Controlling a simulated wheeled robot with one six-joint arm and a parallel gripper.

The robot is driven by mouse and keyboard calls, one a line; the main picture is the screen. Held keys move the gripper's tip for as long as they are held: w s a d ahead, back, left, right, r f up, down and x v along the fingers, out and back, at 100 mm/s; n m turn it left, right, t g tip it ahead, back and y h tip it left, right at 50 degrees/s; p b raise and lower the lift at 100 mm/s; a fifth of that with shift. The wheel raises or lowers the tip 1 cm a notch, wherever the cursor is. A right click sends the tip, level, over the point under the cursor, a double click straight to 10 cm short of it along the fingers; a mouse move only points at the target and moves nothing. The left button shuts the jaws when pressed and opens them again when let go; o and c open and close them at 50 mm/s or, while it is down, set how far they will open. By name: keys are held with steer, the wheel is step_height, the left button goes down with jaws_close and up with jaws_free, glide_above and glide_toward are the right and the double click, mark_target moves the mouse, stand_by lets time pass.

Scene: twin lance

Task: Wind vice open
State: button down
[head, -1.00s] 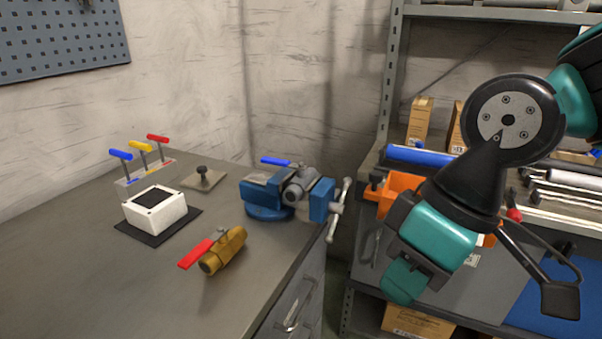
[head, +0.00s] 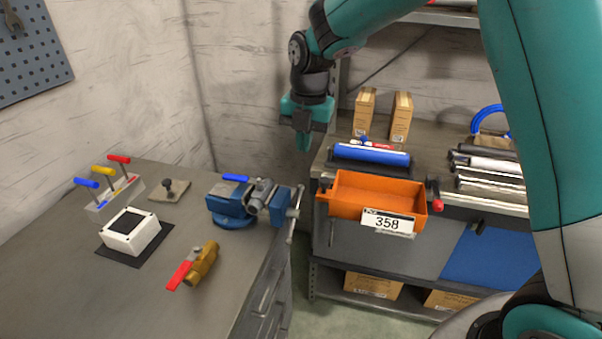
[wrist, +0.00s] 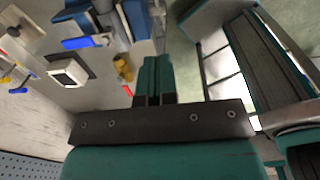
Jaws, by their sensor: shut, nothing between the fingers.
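A blue bench vice (head: 230,203) stands at the right edge of the grey workbench. Its grey spindle end and a light metal handle bar (head: 295,213) stick out over the bench's right side. A blue-handled item (head: 235,178) lies behind or on the vice; I cannot tell which. The vice shows partly at the top of the wrist view (wrist: 138,18). My gripper (head: 303,142) is shut and empty, pointing down. In the head view it appears above and to the right of the vice, apart from it. The closed fingers show in the wrist view (wrist: 155,78).
The workbench (head: 90,290) also holds a brass valve with a red lever (head: 202,264), a white box (head: 132,232), coloured T-handles (head: 105,170) and a knobbed plate (head: 168,190). An orange bin (head: 345,193) sits on the shelf unit at right. A gap separates bench and shelf.

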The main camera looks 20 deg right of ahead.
steer(key=p, duration=0.2)
glide_toward(301, 188)
step_height(301, 188, down, 3)
steer(key=s+a, duration=0.2)
steer(key=s, duration=0.1)
steer(key=w+f, duration=0.1)
steer(key=w+d+f+p, duration=0.1)
steer(key=f, duration=0.1)
steer(key=shift+w+f, duration=0.4)
steer(key=shift+f, duration=0.1)
steer(key=shift+d, duration=0.1)
steer(key=shift+w+d+f+g, duration=0.1)
steer(key=shift+w+f+g, duration=0.05)
steer(key=shift+g, duration=0.15)
steer(key=shift+w+d+f+g+y, duration=0.2)
steer(key=shift+g+y, duration=0.1)
steer(key=shift+y, duration=0.1)
